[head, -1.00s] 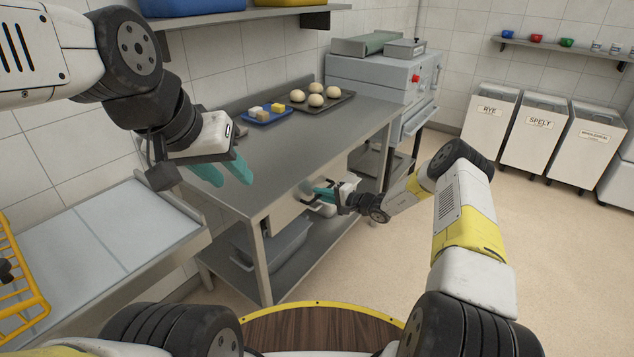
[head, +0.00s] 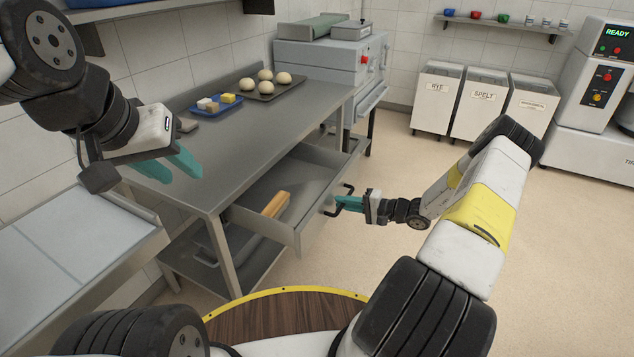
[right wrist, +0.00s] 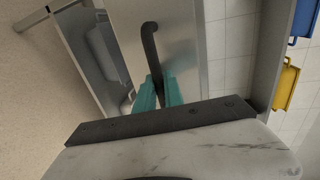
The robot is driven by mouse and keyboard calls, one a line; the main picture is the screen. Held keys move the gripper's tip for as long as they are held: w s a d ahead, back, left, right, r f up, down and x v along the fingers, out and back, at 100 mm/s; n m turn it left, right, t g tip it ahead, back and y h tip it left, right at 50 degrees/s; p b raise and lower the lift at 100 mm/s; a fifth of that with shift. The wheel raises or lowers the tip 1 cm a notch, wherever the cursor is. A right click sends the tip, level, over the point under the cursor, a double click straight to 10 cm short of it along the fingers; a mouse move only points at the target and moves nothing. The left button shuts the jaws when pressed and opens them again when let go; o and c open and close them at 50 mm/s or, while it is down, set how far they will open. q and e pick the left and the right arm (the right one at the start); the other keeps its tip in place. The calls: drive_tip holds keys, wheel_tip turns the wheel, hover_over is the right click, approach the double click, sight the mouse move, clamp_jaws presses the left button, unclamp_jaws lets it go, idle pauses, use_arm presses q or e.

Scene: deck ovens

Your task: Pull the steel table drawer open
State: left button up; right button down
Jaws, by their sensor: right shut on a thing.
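The steel table (head: 222,132) stands left of centre in the head view. Its drawer (head: 292,236) is out from under the top, with a wooden-coloured tool (head: 272,206) lying inside. My right gripper (head: 340,204) is shut on the dark drawer handle (head: 329,209) at the drawer's front. In the right wrist view, the teal fingers (right wrist: 158,92) close around the handle (right wrist: 149,45). My left gripper (head: 168,168) hangs above the table's left end, its teal fingers apart with nothing between them.
A blue tray (head: 206,107) with small blocks and a dark tray (head: 262,93) with dough balls lie on the table top. A pale-topped counter (head: 75,240) is at the left. Flour bins (head: 436,97) stand at the back. The floor right of the drawer is clear.

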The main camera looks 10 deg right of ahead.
drive_tip(key=shift+f+v, duration=0.25)
drive_tip(key=shift+v, duration=0.85)
drive_tip(key=shift+f+v, duration=0.2)
drive_tip(key=shift+v, duration=0.9)
drive_tip(key=shift+s, duration=0.1)
drive_tip(key=c, duration=1.7)
unclamp_jaws()
drive_tip(key=shift+d, duration=0.1)
drive_tip(key=v, duration=0.7)
drive_tip(key=shift+s+d, duration=0.15)
drive_tip(key=shift+d, duration=0.15)
